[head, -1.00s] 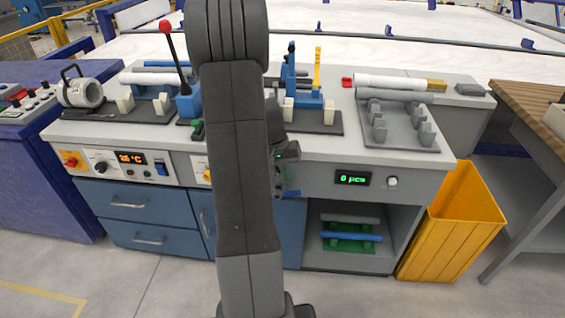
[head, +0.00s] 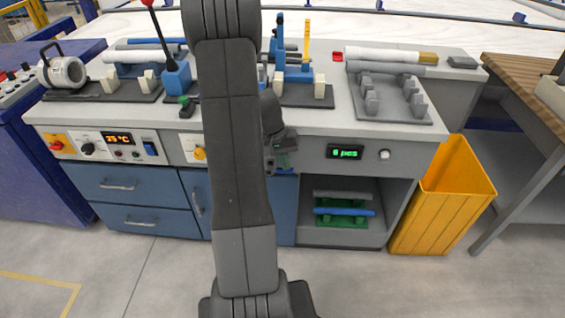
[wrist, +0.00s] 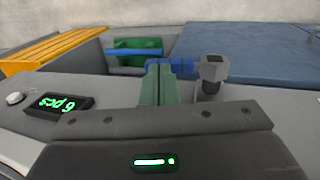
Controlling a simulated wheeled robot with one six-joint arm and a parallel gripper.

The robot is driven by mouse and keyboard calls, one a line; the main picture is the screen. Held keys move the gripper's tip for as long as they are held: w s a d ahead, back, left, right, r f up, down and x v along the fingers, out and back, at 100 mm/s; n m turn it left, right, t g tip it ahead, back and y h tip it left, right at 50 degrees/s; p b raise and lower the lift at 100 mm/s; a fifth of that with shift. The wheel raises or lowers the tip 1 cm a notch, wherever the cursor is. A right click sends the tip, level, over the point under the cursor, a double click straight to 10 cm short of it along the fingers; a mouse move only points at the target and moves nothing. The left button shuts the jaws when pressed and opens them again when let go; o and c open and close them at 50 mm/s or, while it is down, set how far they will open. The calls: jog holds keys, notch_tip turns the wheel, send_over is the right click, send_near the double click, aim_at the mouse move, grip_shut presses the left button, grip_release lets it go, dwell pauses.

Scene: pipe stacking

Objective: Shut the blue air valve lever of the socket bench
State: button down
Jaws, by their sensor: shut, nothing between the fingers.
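The blue valve lever (wrist: 183,67) shows in the wrist view just beyond my fingertips, reaching sideways to a grey fitting (wrist: 212,72) on the bench front. It lies across, roughly level in that picture. My gripper (wrist: 158,70) has green fingers, shut together with nothing between them. They overlap the left end of the lever in the picture; I cannot tell whether they touch it. In the head view my gripper (head: 283,160) is at the bench's front panel, left of the green counter display (head: 345,152). A bit of blue (head: 286,172) shows below it; my arm hides much of the area.
The socket bench top (head: 335,108) carries a grey pipe rack (head: 390,98), pipes and clamps. An open shelf (head: 310,232) holds pipes on a green rack. A yellow bin (head: 440,210) stands right of the bench. The floor in front is clear.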

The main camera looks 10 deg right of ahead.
jog(key=shift+d+f, duration=0.2)
jog(key=shift+f, duration=0.25)
jog(key=shift+s+r, duration=0.1)
jog(key=shift+r, duration=0.1)
jog(key=shift+r+p, duration=0.3)
jog(key=shift+r, duration=0.05)
notch_tip(320, 180, up, 13)
jog(key=p, duration=0.3)
jog(key=shift+r, duration=0.15)
notch_tip(320, 180, down, 14)
jog(key=b, duration=0.4)
jog(key=shift+f, duration=0.2)
jog(key=shift+r, duration=0.15)
